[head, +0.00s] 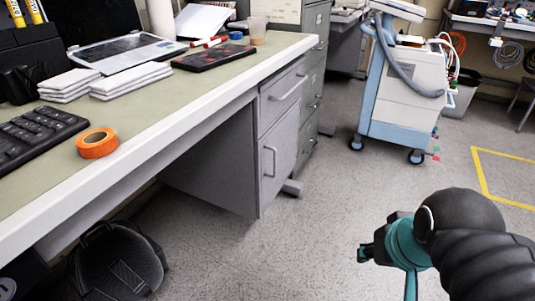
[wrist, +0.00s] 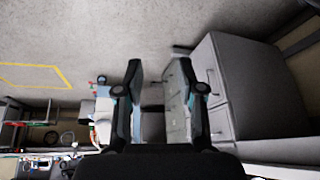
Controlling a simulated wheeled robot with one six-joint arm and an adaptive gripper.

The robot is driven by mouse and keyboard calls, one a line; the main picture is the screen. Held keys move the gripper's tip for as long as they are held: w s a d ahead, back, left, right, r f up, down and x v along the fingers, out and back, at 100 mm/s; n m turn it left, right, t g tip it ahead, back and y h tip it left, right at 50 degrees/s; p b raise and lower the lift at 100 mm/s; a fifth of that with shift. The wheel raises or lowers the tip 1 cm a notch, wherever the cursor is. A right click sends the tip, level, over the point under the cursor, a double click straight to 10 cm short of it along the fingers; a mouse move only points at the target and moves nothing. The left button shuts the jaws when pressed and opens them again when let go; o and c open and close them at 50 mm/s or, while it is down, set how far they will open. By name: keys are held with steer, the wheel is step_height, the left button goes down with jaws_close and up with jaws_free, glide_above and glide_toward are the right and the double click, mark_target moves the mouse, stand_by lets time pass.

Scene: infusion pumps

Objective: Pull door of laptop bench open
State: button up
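The laptop bench (head: 200,80) runs along the left of the head view, with a grey cabinet under its right end. The cabinet's lower door (head: 284,150) looks shut and has a vertical bar handle (head: 270,160) near its left edge. A drawer (head: 283,98) with its own bar handle sits above the door. In the wrist view the cabinet door (wrist: 204,66) appears on the right, in a turned picture. My gripper (wrist: 158,68) is open and empty, its two dark fingers apart. In the head view it is at the lower right, clear of the door with floor between them.
A grey filing cabinet (head: 313,70) stands behind the bench. A white and blue medical cart (head: 405,85) is at the back. A black chair or bag-like object (head: 118,262) is under the bench at lower left. Open floor (head: 290,250) lies before the cabinet.

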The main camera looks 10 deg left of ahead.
steer(key=w+a+f+m+g+y+b, duration=0.25)
steer(key=w+a+m+y, duration=0.35)
steer(key=w, duration=0.4)
steer(key=w+a+f+m+g+y+b, duration=0.1)
steer(key=w+a+f+m+y, duration=0.35)
steer(key=w+a, duration=0.45)
steer(key=w+d+f+m+t+y+b, duration=0.15)
steer(key=w+f+m, duration=0.25)
steer(key=w, duration=0.4)
steer(key=w+d+f+m+t+y, duration=0.1)
steer(key=w+f+m+t+y, duration=0.15)
steer(key=w+f+m, duration=0.4)
steer(key=w+d+f+m+t+y, duration=0.1)
steer(key=w+f+m+t, duration=0.15)
steer(key=w, duration=0.75)
glide_above(275, 174)
steer(key=shift+w+a+r+t+h, duration=0.1)
steer(key=shift+w+r+t+h, duration=0.2)
steer(key=shift+t, duration=0.1)
jaws_close()
